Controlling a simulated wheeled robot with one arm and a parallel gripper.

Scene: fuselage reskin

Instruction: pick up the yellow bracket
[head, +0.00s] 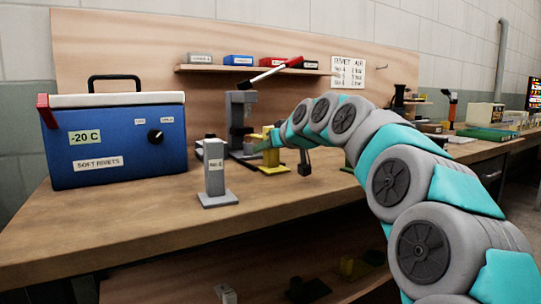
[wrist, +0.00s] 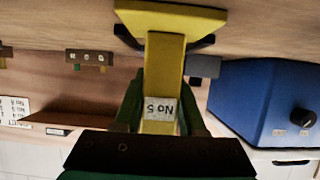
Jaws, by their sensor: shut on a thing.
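The yellow bracket (head: 274,167) stands upright on the workbench, right of the grey No 6 bracket (head: 214,170). In the wrist view, which is upside down, the yellow bracket (wrist: 165,60) fills the middle, with a white "NO 5" label on its post and a wide flat base. My gripper (wrist: 161,110) has its green fingers on both sides of the labelled post, shut on it. In the head view my gripper (head: 266,146) is small and partly hidden by my arm. I cannot tell whether the base touches the bench.
A blue "-20 C" soft rivets box (head: 115,145) stands at the left. A grey press-like tool (head: 240,118) with a red-tipped lever is just behind the bracket. A shelf (head: 255,70) with small boxes is on the back board. The front of the workbench (head: 110,225) is clear.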

